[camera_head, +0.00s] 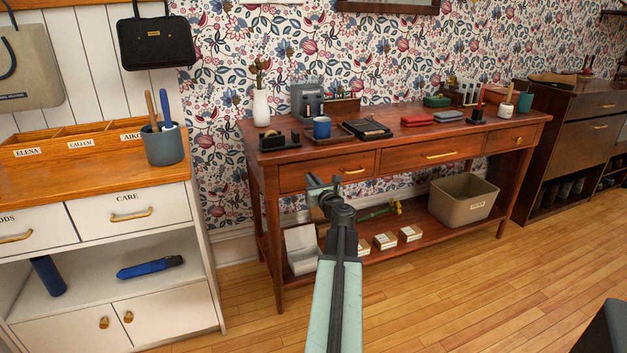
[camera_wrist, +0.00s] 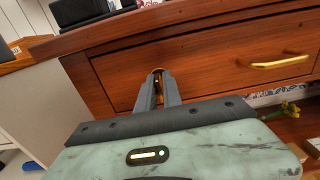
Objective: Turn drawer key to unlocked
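The drawer key is mostly hidden. A small brass piece (camera_wrist: 157,73), the key or its lock plate, shows between and just beyond my fingertips in the wrist view. It is on the front of the left wooden drawer (camera_wrist: 205,62), left of that drawer's brass handle (camera_wrist: 280,61). My gripper (camera_wrist: 158,80) points at this spot, its two dark fingers close together with a narrow gap. I cannot tell whether they press on the key, or how it is turned. In the head view my gripper (camera_head: 318,183) is before the left drawer and hides the lock. The drawer looks closed.
The wooden desk (camera_head: 425,125) carries a blue mug (camera_head: 322,127), a white vase (camera_head: 261,108) and stationery. Its lower shelf holds a bin (camera_head: 463,199) and small boxes. A white cabinet (camera_head: 150,260) stands left.

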